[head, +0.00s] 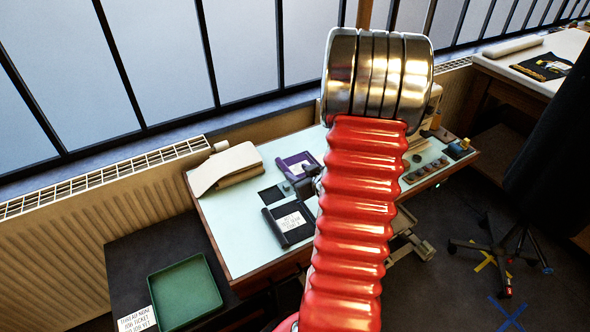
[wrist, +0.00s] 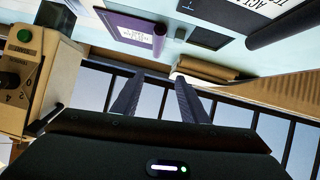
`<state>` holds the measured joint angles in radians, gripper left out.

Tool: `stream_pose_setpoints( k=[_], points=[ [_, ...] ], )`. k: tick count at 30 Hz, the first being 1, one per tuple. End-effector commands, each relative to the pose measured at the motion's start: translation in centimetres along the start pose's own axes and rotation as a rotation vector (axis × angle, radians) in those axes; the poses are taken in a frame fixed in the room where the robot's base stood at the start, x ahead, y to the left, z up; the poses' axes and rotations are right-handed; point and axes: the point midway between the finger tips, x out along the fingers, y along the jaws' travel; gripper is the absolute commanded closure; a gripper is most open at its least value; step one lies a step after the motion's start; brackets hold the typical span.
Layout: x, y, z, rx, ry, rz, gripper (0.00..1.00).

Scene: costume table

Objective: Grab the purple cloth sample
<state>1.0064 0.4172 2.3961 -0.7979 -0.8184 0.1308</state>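The purple cloth sample (head: 291,163) lies folded on the pale table top, just left of my red arm in the head view. It has a white label, and its right part is near a grey piece beside the arm. In the wrist view the purple sample (wrist: 125,33) is at the top, beyond the fingertips. My gripper (wrist: 159,77) is open, with two dark fingers apart and nothing between them. It is not touching the sample. In the head view my arm hides most of the gripper.
A black sample (head: 288,222) with a white label lies nearer on the table (head: 225,225). A green tray (head: 184,291) is at the lower left. A beige machine (wrist: 38,75) is at the wrist view's left.

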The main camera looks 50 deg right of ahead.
Motion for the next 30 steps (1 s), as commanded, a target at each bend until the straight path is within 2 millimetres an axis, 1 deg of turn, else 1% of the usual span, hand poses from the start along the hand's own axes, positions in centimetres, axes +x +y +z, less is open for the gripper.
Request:
stream_pose_setpoints(
  k=[1,3,6,9,13,23,26,30],
  points=[
    [0.0,0.5,1.2,0.022,0.011,-0.006,0.60],
    [0.0,1.0,2.3,0.045,0.038,-0.018,0.60],
    [-0.2,1.5,3.5,0.076,0.073,-0.033,0.60],
    [-0.4,1.7,4.3,0.098,0.098,-0.043,0.60],
    [-0.5,1.8,4.6,0.108,0.114,-0.051,0.60],
    [-0.5,1.8,4.5,0.108,0.115,-0.051,0.60],
    [0.0,1.7,4.5,0.108,0.115,-0.052,0.60],
    [1.7,1.6,4.3,0.107,0.114,-0.053,0.60]
  ],
)
